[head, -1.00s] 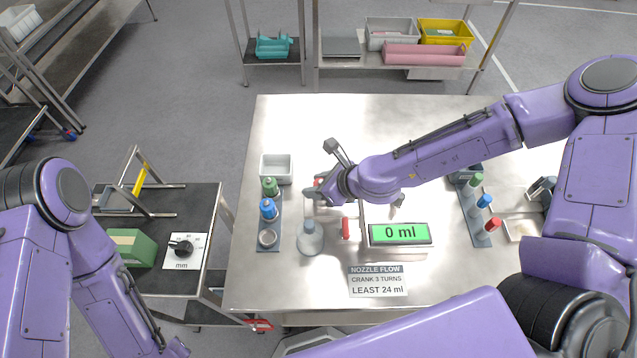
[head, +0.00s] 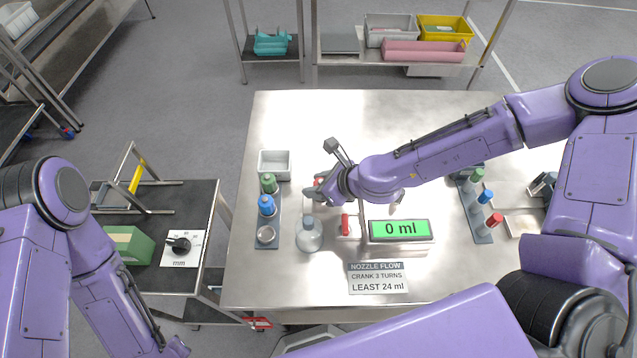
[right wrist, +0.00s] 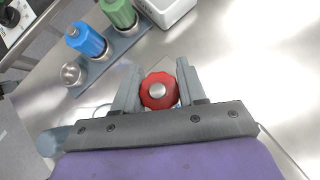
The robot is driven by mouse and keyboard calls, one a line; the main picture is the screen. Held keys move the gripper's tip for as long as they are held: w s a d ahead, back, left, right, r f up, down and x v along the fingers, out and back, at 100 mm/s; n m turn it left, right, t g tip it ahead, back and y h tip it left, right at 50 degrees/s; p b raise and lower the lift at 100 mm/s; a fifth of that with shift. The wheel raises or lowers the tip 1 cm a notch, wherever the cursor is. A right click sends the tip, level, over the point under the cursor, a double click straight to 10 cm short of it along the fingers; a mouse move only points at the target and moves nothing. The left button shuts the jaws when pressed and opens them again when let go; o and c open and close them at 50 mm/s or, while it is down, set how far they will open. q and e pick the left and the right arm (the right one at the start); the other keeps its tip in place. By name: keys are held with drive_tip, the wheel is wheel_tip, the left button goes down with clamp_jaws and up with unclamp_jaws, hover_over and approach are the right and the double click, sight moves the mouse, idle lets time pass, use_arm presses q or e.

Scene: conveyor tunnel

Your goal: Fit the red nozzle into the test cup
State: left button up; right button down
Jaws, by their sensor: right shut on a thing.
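The red nozzle (right wrist: 158,90), with a pale round centre, sits between the two fingers of my right gripper (right wrist: 156,95) in the right wrist view. My right gripper (head: 314,190) is shut on it, above the table behind a clear round flask (head: 309,236) with a grey top. Only a bit of red shows at the fingers in the head view. I cannot make out the test cup for certain; my gripper and forearm cover part of the test stand with the green 0 ml display (head: 399,229). My left arm shows at lower left, but its gripper is not visible.
A left rack (head: 264,246) holds a green nozzle (head: 269,184), a blue nozzle (head: 267,206) and an empty metal ring. A grey bin (head: 274,165) stands behind it. A red handle (head: 345,224) stands beside the display. Another rack (head: 482,237) stands at right. The table's back is clear.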

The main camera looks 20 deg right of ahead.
drive_tip(key=shift+f+b, duration=0.7)
drive_tip(key=shift+f, duration=0.1)
drive_tip(key=shift+s, duration=0.1)
drive_tip(key=c, duration=0.5)
unclamp_jaws()
drive_tip(key=shift+c, duration=0.2)
drive_tip(key=p+v, duration=0.5)
drive_tip(key=v, duration=0.5)
drive_tip(key=shift+s+r, duration=0.2)
drive_tip(key=shift+d, duration=0.1)
